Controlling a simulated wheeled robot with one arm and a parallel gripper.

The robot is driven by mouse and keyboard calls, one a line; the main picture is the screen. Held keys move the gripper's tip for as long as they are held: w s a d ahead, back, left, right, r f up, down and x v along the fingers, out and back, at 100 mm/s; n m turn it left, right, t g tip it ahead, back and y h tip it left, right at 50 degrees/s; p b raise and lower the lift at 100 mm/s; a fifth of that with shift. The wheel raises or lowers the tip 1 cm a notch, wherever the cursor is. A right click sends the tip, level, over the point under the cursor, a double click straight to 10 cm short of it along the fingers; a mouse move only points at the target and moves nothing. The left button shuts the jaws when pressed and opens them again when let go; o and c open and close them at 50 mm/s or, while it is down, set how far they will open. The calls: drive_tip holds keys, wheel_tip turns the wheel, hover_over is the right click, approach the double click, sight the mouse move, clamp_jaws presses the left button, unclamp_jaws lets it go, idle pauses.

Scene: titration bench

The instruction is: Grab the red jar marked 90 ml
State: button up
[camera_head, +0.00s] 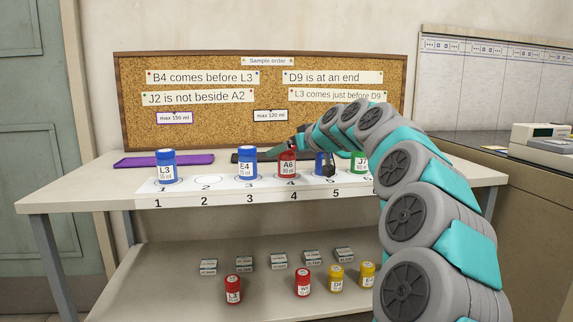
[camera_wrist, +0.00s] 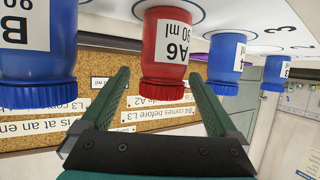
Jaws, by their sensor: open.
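The red jar labelled A6 (camera_head: 287,164) stands upright at place 4 on the white numbered strip. Its label shows a volume that looks like 90 ml, but the first digit is hard to read. In the upside-down wrist view the red jar (camera_wrist: 164,50) hangs from the top, its cap between my finger tips in the picture. My gripper (camera_wrist: 160,76) is open and empty, with one green finger to each side of the cap; contact does not show. In the head view my gripper (camera_head: 297,144) is small, near the jar's cap and partly hidden.
A blue jar (camera_head: 325,160) at place 5 and blue jar E4 (camera_head: 247,163) flank the red one. Blue L3 (camera_head: 166,167) and green J7 (camera_head: 359,162) stand farther out. Place 2 (camera_head: 208,181) is empty. Other red jars (camera_head: 233,289) and yellow jars (camera_head: 336,279) stand on the lower shelf.

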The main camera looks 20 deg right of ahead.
drive_tip(key=x, duration=0.2)
drive_tip(key=shift+w+a+f, duration=0.15)
drive_tip(key=shift+w+f, duration=0.05)
drive_tip(key=shift+w, duration=0.15)
drive_tip(key=c, duration=1.5)
clamp_jaws()
drive_tip(key=shift+r, duration=0.25)
